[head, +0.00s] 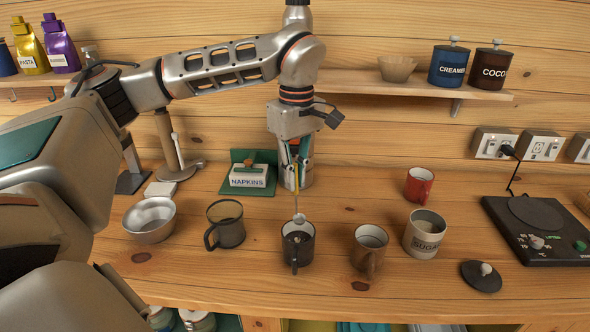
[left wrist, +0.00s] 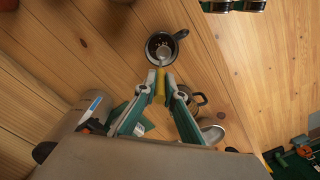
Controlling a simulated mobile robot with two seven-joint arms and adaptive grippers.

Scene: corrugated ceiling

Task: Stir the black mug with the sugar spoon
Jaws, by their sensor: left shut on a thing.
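The black mug (head: 291,256) stands upright on the wooden counter, its handle toward me; it also shows in the left wrist view (left wrist: 151,51). My left gripper (head: 296,184) points down above and slightly behind the mug, shut on the yellow handle of the sugar spoon (head: 299,217). In the left wrist view the gripper's fingertips (left wrist: 160,84) pinch that handle. The pale spoon bowl hangs low at the mug's back rim in the head view and overlaps its opening in the wrist view. I cannot tell whether its tip is below the rim. My right gripper is not in view.
A dark see-through mug (head: 232,232) and metal bowl (head: 149,229) stand left. A brown mug (head: 364,258), sugar canister (head: 419,245), dark lid (head: 480,280) and red mug (head: 418,188) stand right.

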